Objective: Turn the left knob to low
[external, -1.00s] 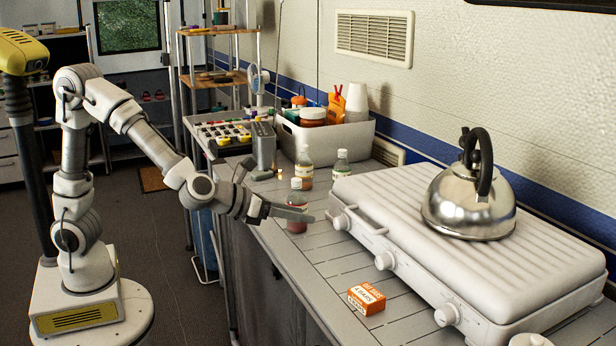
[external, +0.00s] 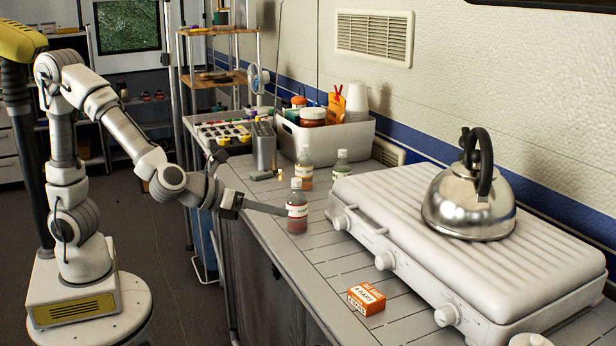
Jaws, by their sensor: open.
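The white ridged stove (external: 400,205) stands on the counter with a row of knobs along its front side. The left knob (external: 340,222) is the farthest left in the picture. The middle knob (external: 384,261) and the right knob (external: 446,315) sit farther along the same side. My gripper (external: 264,207) is open and empty, pointing right over the counter's front edge. It is left of the left knob and apart from it. Its tip shows close to a bottle with reddish contents (external: 297,212); contact cannot be told. The knobs' settings are too small to read.
A steel kettle (external: 470,205) stands on the stove. Two more bottles (external: 304,172) (external: 342,160) and a white bin (external: 330,140) stand behind. An orange box (external: 366,299) lies on the counter before the stove.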

